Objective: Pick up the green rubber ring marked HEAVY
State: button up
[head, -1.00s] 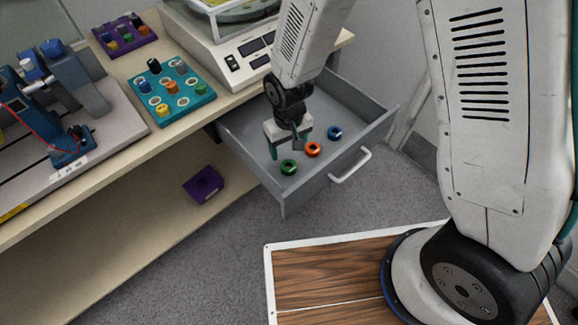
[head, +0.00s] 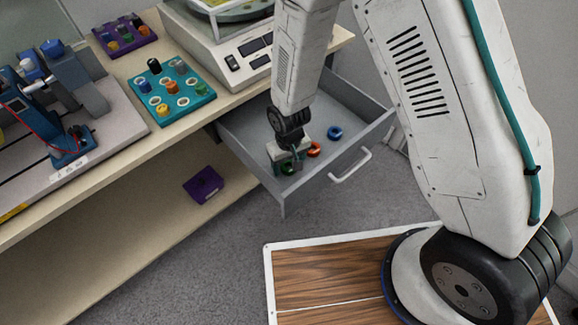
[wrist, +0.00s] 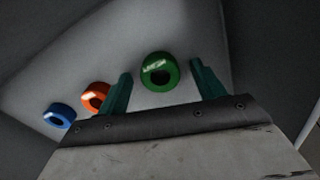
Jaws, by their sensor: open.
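The green ring (wrist: 160,71) lies on the floor of the open grey drawer, with pale lettering too small to read. In the head view the green ring (head: 288,168) is partly hidden behind my gripper (head: 287,169). In the wrist view my gripper (wrist: 159,88) is open, with its two teal fingers apart. The ring shows between the fingertips and a little beyond them. I cannot tell whether the fingers reach down around it. Nothing is held.
An orange ring (head: 314,149) and a blue ring (head: 335,133) lie in the drawer (head: 349,103) beside the green one. The drawer's walls and front handle (head: 350,166) surround the space. The bench with a teal tray (head: 205,101) stands to the left.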

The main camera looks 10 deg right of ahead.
jog(key=c, duration=1.1)
jog(key=shift+o, duration=0.2)
jog(key=shift+r, duration=0.1)
